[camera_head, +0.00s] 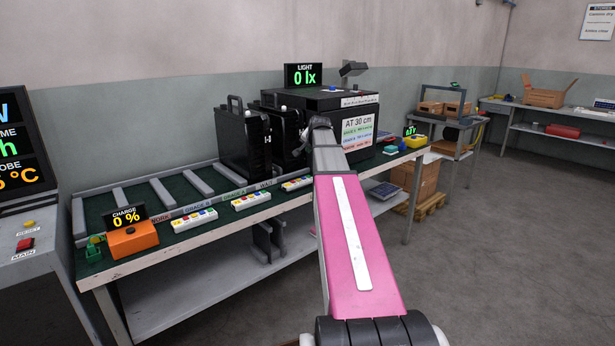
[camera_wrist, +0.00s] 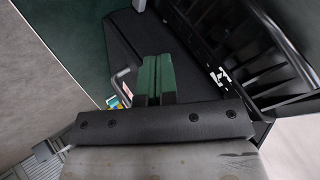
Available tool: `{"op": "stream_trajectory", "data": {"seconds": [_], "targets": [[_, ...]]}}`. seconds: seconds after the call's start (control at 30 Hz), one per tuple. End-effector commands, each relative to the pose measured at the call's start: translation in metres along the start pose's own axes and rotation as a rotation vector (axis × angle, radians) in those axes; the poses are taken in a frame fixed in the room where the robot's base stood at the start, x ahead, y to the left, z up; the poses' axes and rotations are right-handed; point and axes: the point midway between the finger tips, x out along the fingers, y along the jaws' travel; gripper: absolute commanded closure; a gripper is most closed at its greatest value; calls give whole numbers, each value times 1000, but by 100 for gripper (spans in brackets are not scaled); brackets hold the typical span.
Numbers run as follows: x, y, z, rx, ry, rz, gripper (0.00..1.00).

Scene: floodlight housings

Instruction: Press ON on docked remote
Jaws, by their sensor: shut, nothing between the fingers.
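Three white remotes with coloured buttons lie along the bench's front edge: a left one (camera_head: 194,220), a middle one (camera_head: 250,200) and a right one (camera_head: 297,183). I cannot tell which is the docked one or read an ON label. My gripper's green fingers (camera_wrist: 156,78) are shut and empty in the wrist view, in front of a dark finned housing (camera_wrist: 245,50). In the head view my arm hides the fingers. A small coloured piece (camera_wrist: 117,102), perhaps part of a remote, shows left of the fingers, partly hidden.
Black finned housings (camera_head: 243,145) stand on the bench (camera_head: 130,190) beside a black test box (camera_head: 335,100), under a display (camera_head: 304,76) reading 0 lx. An orange charger (camera_head: 132,240) shows 0 %. Grey divider bars separate the left bays, which are empty.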

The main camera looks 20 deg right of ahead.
Motion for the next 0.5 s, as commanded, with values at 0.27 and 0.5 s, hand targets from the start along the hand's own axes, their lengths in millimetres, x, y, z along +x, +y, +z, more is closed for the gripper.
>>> {"op": "stream_trajectory", "data": {"seconds": [0.27,0.5], "targets": [[4,3,3,0,-1,1,100],[22,16,17,0,-2,1,100]]}}
